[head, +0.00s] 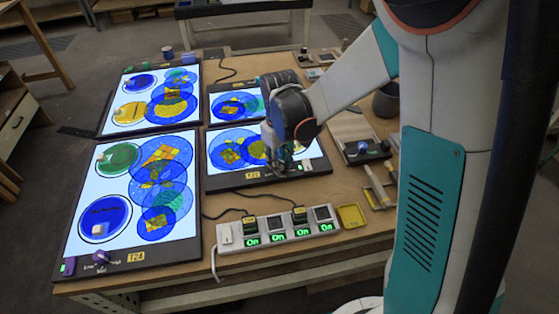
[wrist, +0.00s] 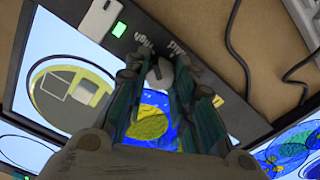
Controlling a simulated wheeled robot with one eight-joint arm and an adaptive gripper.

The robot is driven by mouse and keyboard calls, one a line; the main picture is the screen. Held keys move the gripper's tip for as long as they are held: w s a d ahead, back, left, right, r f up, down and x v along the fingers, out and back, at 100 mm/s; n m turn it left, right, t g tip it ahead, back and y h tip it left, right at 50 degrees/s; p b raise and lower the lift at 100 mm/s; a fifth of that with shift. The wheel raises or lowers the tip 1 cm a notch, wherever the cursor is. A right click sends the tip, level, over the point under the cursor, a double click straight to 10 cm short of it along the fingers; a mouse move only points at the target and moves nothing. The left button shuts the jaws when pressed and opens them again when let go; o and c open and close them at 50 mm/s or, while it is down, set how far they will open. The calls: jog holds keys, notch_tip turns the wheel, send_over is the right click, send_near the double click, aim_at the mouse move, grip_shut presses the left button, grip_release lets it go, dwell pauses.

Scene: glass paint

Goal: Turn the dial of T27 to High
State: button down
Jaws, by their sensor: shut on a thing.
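The light panel (head: 213,180) under my gripper lies at the middle of the bench, with a small yellow label (head: 252,175) on its front edge, too small to read surely. My gripper (head: 284,168) reaches down to this front edge. In the wrist view, my gripper (wrist: 160,84) is shut on a grey dial (wrist: 160,72), with fingers on both sides. White lettering (wrist: 165,46) is printed on the dark frame beside the dial and seems to include "High". The fingers hide part of the dial, and I cannot tell which setting it points to.
A white switch (wrist: 101,18) and green light (wrist: 119,30) sit on the same frame. The power strip (head: 280,230) with several green "On" displays stands in front. Panel T24 (head: 165,255) lies at the left. A yellow tray (head: 352,216) and a grey board (head: 350,125) are at right.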

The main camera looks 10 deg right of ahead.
jog(key=shift+n, duration=0.5)
jog(key=c, duration=1.3)
grip_release()
jog(key=shift+c, duration=0.2)
notch_tip(320, 180, up, 12)
jog(key=shift+r, duration=0.1)
